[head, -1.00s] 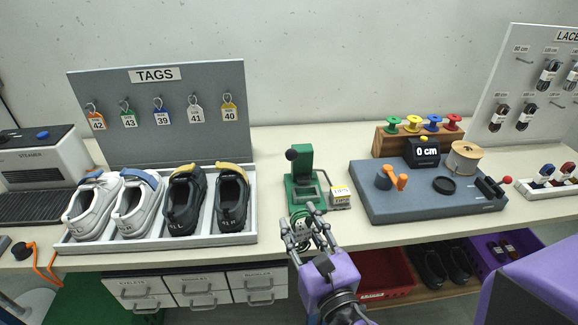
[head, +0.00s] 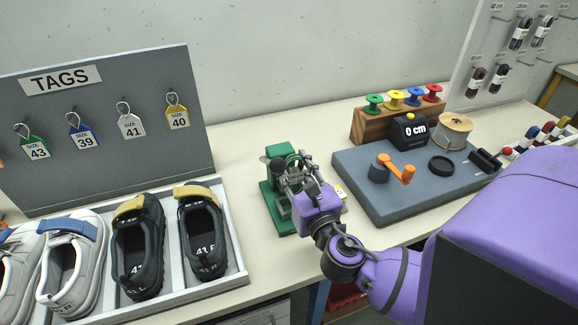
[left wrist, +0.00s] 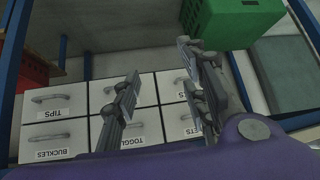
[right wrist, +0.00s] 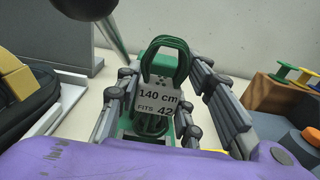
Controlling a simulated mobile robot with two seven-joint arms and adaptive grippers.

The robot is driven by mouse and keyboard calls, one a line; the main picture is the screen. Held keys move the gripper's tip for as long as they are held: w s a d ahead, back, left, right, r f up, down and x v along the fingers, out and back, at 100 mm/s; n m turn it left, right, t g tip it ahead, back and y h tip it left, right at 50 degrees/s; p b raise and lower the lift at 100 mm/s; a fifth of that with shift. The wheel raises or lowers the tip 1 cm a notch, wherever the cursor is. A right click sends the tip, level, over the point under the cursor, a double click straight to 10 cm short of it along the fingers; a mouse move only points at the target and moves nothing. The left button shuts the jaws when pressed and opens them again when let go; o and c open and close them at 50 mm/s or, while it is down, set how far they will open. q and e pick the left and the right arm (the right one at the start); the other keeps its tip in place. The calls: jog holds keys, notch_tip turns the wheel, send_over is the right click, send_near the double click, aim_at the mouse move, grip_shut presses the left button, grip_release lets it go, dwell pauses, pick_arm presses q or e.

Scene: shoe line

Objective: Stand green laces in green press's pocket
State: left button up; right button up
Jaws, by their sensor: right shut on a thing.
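The green laces (right wrist: 166,62) are a looped bundle with a white band reading 140 cm, fits 42. My right gripper (right wrist: 158,98) is shut on them, its fingers on both sides of the band. The loops stand upright above the fingers in the right wrist view. In the head view the laces (head: 295,160) and the right gripper (head: 297,178) are over the green press (head: 272,200). The press's pocket is hidden by the gripper and laces, so I cannot tell whether the laces are in it. My left gripper (left wrist: 165,95) is open and empty in the left wrist view.
A shoe tray (head: 236,268) stands left of the press, under the tag board (head: 100,150). Right of it are the grey measuring base (head: 385,205) and the spool rack (head: 372,125). Drawers (left wrist: 60,135) and a green crate (left wrist: 232,25) show below in the left wrist view.

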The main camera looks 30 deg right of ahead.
aim_at(295, 190)
jog(key=shift+s+f, duration=0.2)
jog(key=shift+f, duration=0.1)
jog(key=shift+s+f+b, duration=0.1)
jog(key=shift+f+b, duration=0.4)
jog(key=shift+b, duration=0.2)
jog(key=shift+a+f, duration=0.1)
jog(key=shift+f, duration=0.15)
jog(key=shift+f+b, duration=0.65)
jog(key=shift+f, duration=0.1)
jog(key=shift+f+b, duration=0.3)
jog(key=shift+f, duration=0.6)
pick_arm(q)
jog(key=shift+g, duration=0.3)
jog(key=f, duration=0.1)
jog(key=s+f, duration=0.2)
jog(key=f, duration=0.1)
jog(key=shift+f, duration=0.1)
pick_arm(e)
jog(key=o, duration=1.1)
